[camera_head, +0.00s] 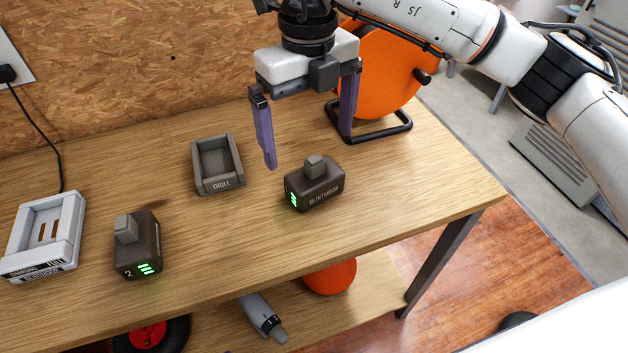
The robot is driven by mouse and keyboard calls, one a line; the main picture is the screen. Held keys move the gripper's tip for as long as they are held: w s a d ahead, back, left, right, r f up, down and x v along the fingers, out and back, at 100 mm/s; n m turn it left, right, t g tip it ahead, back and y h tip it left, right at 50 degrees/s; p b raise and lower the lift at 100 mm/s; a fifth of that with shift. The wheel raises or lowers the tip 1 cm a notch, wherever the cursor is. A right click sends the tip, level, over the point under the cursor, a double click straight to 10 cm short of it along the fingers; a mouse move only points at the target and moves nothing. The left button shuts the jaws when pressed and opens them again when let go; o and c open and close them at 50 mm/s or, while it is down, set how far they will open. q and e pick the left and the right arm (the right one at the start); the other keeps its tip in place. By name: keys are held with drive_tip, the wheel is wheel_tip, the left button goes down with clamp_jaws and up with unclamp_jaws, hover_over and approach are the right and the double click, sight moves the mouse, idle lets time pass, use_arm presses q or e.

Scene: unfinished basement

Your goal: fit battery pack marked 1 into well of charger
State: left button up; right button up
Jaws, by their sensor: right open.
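A dark battery pack (318,190) with a raised grey block on top and green lights on its left end sits on the table; I cannot read a number on it. Another dark pack (138,252), marked 2, sits at the left with green lights on its front. The white charger (68,228) is at the far left edge, its well facing up and empty. My right gripper (306,150) is open and empty, its fingers pointing down above and behind the right pack, apart from it. My left gripper is not in view.
An empty grey tray marked DRILL (226,182) lies between the packs. An orange reel (385,70) on a black stand is at the back right. A cable runs from the wall socket (8,73) to the charger. The table's front right is clear.

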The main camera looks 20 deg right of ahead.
sight(314, 158)
drive_tip(key=f, duration=0.6)
drive_tip(key=shift+s+d+f, duration=0.15)
drive_tip(key=shift+d+f, duration=0.15)
drive_tip(key=shift+d, duration=0.05)
drive_tip(key=shift+r, duration=0.1)
drive_tip(key=c, duration=2)
